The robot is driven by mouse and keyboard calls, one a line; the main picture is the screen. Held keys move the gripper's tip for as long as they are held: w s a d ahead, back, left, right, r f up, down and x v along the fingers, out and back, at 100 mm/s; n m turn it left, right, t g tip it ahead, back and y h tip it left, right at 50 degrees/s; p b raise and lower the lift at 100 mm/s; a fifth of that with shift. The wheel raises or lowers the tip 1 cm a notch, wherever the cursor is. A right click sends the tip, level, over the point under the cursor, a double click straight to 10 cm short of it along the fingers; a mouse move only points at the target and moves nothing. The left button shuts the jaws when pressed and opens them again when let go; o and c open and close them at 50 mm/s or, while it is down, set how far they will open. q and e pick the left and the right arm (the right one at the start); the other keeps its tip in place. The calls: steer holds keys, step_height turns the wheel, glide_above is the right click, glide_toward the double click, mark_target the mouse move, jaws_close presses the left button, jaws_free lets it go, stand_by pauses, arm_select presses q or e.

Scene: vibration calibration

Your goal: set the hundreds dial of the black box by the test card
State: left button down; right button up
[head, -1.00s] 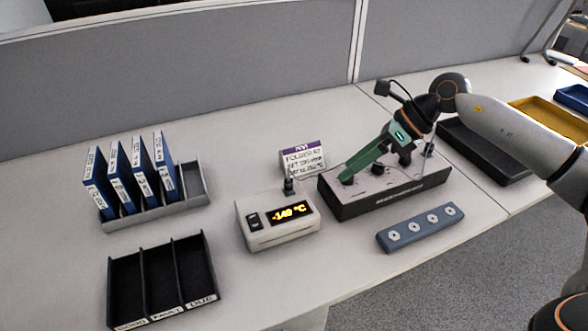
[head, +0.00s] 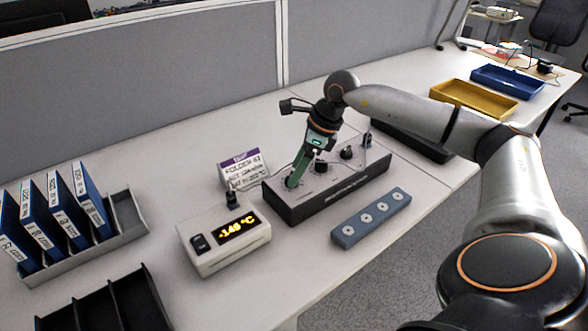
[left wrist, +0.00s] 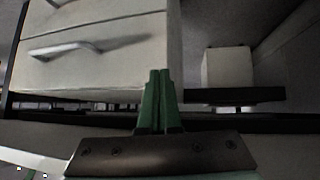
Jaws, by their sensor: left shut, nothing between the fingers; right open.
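The black box (head: 330,195) stands on the desk, with several black dials along its top. One middle dial (head: 347,153) is clear to see. The green fingers of my right gripper (head: 292,182) point down at the leftmost dial position, and they hide that dial and its setting. This gripper is open; I cannot tell whether it touches the dial. The test card (head: 243,169), white with a purple top strip, stands behind the box's left end; its small writing is hard to read. My left gripper (left wrist: 158,75) is shut and empty in the left wrist view, facing drawers.
A white meter (head: 224,240) reading about -149 °C stands left of the box. A blue-grey block (head: 371,219) with several round sockets lies in front. Blue binders (head: 58,212) stand in a grey rack at left. Yellow (head: 472,101) and blue (head: 507,80) trays are at far right.

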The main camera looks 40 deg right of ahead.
steer(key=shift+x, duration=0.9)
steer(key=shift+c, duration=0.2)
jaws_close()
